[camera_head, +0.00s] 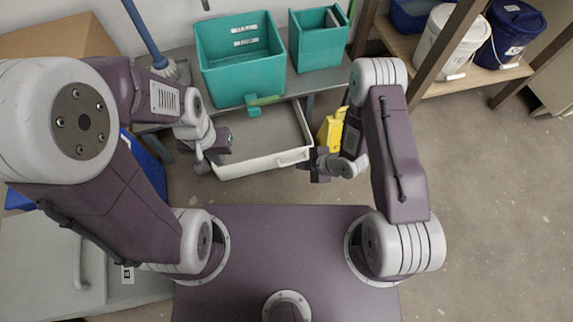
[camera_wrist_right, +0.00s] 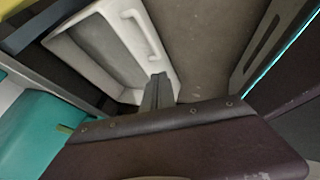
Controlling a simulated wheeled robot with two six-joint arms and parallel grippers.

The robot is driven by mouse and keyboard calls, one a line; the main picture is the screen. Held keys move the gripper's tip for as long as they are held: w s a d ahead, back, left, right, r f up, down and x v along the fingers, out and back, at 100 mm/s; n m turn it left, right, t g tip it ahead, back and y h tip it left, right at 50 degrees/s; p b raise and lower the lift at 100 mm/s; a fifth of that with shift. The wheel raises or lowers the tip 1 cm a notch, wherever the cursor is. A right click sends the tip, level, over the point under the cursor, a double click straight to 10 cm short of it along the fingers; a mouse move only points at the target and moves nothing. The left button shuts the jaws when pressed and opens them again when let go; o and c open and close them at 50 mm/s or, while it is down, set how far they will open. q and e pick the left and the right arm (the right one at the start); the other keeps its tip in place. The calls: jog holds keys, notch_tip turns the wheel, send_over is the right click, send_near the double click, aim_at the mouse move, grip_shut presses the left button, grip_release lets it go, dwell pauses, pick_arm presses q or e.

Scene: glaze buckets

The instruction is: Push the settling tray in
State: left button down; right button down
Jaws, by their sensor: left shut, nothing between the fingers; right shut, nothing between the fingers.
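The settling tray (camera_head: 252,165) is a shallow grey tray with a pale rim, sticking out from under the bench in the head view. A pale handle (camera_head: 293,156) is on its front, towards the right end. My left gripper (camera_head: 203,164) is shut at the tray's front left corner. My right gripper (camera_head: 318,168) is shut and empty just right of the handle. In the right wrist view the tray (camera_wrist_right: 124,22) is upper left, and my right fingertips (camera_wrist_right: 157,82) are close to its front wall. I cannot tell whether either gripper touches it.
Two teal bins (camera_head: 240,62) (camera_head: 318,46) stand on the bench (camera_head: 335,77) above the tray. A green scoop-like thing (camera_head: 262,101) lies by the bench edge. A yellow object (camera_head: 330,130) stands right of the tray. Buckets (camera_head: 452,45) fill a right-hand shelf. The floor at right is clear.

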jog(key=shift+f, duration=0.1)
jog(key=b, duration=0.6)
send_near(281, 166)
notch_tip(281, 166, down, 3)
jog(key=a, duration=0.2)
jog(key=shift+w+a+f+b, duration=0.25)
jog(key=shift+w+f+b, duration=0.45)
jog(key=shift+w, duration=0.2)
jog(key=shift+w+a+r+b, duration=0.15)
jog(key=shift+w+b, duration=0.15)
jog(key=shift+w, duration=0.3)
jog(key=shift+w+a+r+b, duration=0.15)
jog(key=shift+w+b, duration=0.15)
jog(key=shift+w, duration=0.3)
jog(key=shift+w+r, duration=0.1)
jog(key=shift+w, duration=0.2)
jog(key=shift+w+a+r, duration=0.1)
jog(key=shift+w, duration=0.1)
